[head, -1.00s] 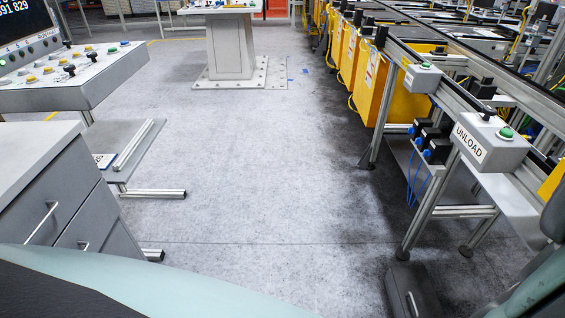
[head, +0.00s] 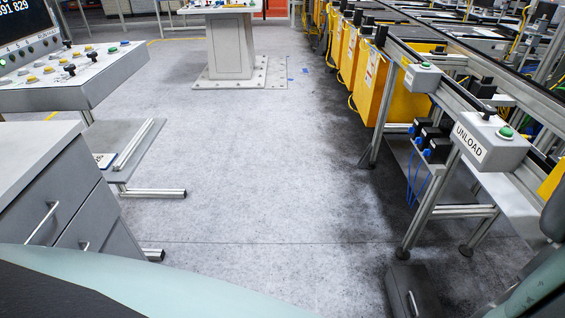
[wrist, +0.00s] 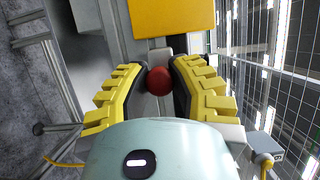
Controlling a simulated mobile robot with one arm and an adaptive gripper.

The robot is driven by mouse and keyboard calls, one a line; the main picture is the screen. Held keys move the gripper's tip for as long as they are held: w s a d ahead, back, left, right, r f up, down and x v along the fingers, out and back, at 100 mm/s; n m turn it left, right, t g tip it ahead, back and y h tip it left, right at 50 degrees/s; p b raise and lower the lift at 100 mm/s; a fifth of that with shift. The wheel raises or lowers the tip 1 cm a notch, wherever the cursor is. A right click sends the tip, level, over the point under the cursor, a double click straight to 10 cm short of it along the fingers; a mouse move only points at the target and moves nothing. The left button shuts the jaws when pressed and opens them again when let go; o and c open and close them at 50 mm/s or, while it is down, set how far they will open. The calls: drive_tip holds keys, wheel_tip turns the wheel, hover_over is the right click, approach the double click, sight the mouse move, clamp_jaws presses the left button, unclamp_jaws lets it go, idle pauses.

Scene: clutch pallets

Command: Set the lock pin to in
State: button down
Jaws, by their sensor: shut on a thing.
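The lock pin shows in the wrist view as a round red knob (wrist: 159,81) in front of a grey metal rail. My gripper (wrist: 160,77) has its two yellow-backed, dark-padded fingers on either side of the knob and is shut on it. The pin's shaft is hidden behind the knob, so I cannot tell how far in it is. In the head view neither the knob nor my gripper is seen.
In the wrist view a yellow panel (wrist: 172,17) lies just beyond the knob, and wire mesh (wrist: 275,60) runs at the right. In the head view an UNLOAD box (head: 490,142) sits on the conveyor frame at right. The floor (head: 240,170) is clear.

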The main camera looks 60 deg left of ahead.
drive_tip(key=shift+w+d+f+b, duration=0.15)
drive_tip(key=shift+w+d+b, duration=0.05)
drive_tip(key=shift+w+b, duration=0.25)
drive_tip(key=shift+w+d, duration=0.3)
drive_tip(key=shift+w, duration=0.1)
drive_tip(key=c, duration=0.7)
unclamp_jaws()
drive_tip(key=shift+c, duration=0.2)
drive_tip(key=shift+s, duration=0.1)
drive_tip(key=v, duration=0.7)
drive_tip(key=shift+s, duration=0.2)
drive_tip(key=shift+r, duration=0.2)
